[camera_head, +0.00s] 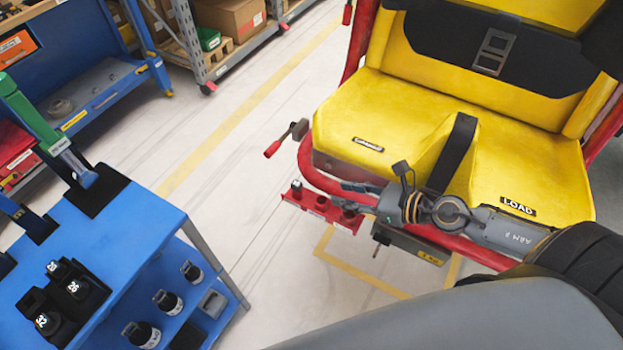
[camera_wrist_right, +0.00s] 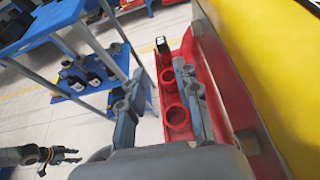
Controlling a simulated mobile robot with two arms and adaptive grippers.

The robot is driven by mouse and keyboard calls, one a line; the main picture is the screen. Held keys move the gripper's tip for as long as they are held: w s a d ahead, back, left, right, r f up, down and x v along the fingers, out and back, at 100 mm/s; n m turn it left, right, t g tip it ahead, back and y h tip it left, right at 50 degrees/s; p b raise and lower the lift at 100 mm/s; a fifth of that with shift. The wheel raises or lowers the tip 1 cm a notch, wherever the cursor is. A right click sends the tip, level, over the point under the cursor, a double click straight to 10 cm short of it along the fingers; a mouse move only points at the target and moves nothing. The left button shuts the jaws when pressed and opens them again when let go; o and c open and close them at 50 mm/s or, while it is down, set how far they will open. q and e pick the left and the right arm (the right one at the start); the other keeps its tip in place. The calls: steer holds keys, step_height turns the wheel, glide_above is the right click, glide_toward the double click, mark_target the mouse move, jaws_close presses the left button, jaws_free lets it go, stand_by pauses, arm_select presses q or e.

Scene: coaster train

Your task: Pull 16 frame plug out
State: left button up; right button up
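A red bracket (camera_head: 318,208) hangs on the red frame tube below the yellow seat. In the right wrist view the bracket (camera_wrist_right: 191,139) has two open red rings, and a black plug (camera_wrist_right: 161,45) with a pale top mark stands at its far end. The plug also shows in the head view (camera_head: 297,188); its number is not readable. My right gripper (camera_wrist_right: 158,85) is open and empty, its fingers apart on either side of the bracket, short of the plug. My left gripper (camera_wrist_right: 66,155) shows small in the right wrist view, apparently open and empty, away from the bracket.
A blue cart (camera_head: 150,212) stands at left, with black plugs marked 32, 26 and 28 (camera_head: 77,288) on top and several capped parts below. The yellow seat (camera_head: 400,110) and red tube (camera_head: 318,170) border the bracket. Floor is clear between cart and seat.

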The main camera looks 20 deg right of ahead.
mark_target(297, 183)
steer(key=p+x, duration=0.1)
steer(key=x, duration=0.2)
steer(key=p+x, duration=0.1)
steer(key=x, duration=0.2)
steer(key=shift+w+a+r, duration=0.1)
steer(key=shift+w, duration=0.25)
steer(key=p+x, duration=0.1)
steer(key=x, duration=0.4)
steer(key=shift+f, duration=0.25)
steer(key=shift+w+a+f, duration=0.15)
steer(key=shift+w+a, duration=0.05)
arm_select(q)
steer(key=r, duration=0.1)
steer(key=w+r, duration=0.1)
steer(key=r, duration=0.1)
steer(key=shift+w+r, duration=0.15)
steer(key=shift+r, duration=0.1)
arm_select(e)
steer(key=c, duration=0.6)
arm_select(q)
steer(key=shift+w, duration=0.3)
arm_select(e)
jaws_close()
